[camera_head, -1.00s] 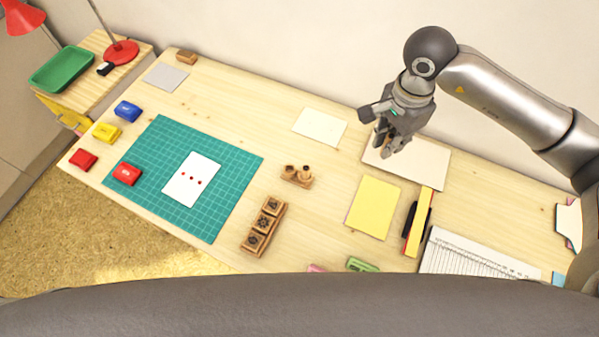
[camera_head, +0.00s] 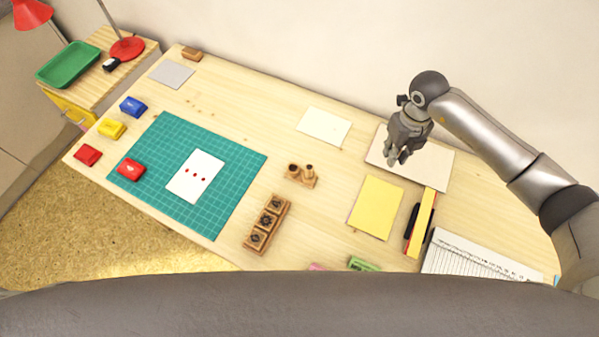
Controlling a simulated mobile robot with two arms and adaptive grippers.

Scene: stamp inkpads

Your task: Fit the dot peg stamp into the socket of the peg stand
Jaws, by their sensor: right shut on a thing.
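The small wooden peg stand (camera_head: 303,182) is on the table right of the green mat. A dark round opening shows at its left and a short upright peg at its right. My right gripper (camera_head: 402,157) is above the pale board at the back right, apart from the stand, with its fingers pointing down. It is shut on the dot peg stamp, which the fingers hide almost wholly. My left gripper is out of view.
A wooden rack (camera_head: 250,245) with three stamps stands in front of the peg stand. A green cutting mat (camera_head: 235,185) carries a dotted white card (camera_head: 196,176) and a red inkpad (camera_head: 130,169). A yellow sheet (camera_head: 376,207) lies right of the stand. Table between stand and gripper is mostly clear.

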